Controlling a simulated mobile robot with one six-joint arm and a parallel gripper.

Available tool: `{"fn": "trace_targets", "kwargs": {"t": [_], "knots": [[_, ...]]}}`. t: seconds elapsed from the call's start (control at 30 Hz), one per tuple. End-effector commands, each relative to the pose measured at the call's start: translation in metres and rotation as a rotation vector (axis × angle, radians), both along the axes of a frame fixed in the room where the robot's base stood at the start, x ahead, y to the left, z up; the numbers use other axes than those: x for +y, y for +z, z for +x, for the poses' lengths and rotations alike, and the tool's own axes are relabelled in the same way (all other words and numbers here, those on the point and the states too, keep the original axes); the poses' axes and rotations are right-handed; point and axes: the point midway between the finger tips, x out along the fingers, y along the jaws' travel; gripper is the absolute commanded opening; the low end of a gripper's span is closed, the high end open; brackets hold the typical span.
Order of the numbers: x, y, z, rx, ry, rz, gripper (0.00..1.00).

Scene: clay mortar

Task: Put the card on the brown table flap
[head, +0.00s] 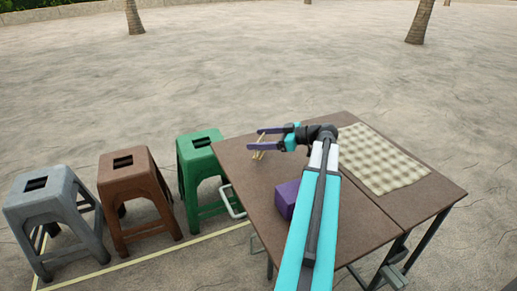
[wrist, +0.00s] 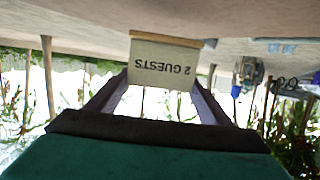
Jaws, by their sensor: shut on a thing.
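A card (wrist: 165,67) with a wooden strip along one edge reads "2 GUESTS", upside down in the wrist view. My gripper (wrist: 160,88) is shut on it, with a finger at each side. In the head view the card (head: 258,151) is a thin pale shape at the fingertips of my gripper (head: 257,139). It is over or near the far left edge of the brown table; I cannot tell if it touches the surface. The brown table top has a seam, with a left leaf (head: 243,180) and a right leaf (head: 442,195); which one is the flap is unclear.
A purple block (head: 286,196) lies on the left leaf beside my arm. A checked mat (head: 382,160) covers much of the right leaf. Green (head: 200,141), brown (head: 130,165) and grey (head: 52,185) stools stand left of the table. The left leaf's near part is clear.

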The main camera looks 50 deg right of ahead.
Motion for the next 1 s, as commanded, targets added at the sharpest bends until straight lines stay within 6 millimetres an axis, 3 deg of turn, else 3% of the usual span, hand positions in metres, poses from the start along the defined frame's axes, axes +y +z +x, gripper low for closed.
{"fn": "trace_targets", "kwargs": {"t": [0.37,0.87,0.9,1.0], "knots": [[0.000,-0.034,0.000,0.001,-0.002,0.001,0.52],[0.000,-0.040,0.000,0.000,-0.001,0.000,0.52],[0.000,-0.040,0.000,0.000,0.000,0.000,0.75],[0.000,-0.039,0.000,0.000,0.000,0.000,0.92]]}}
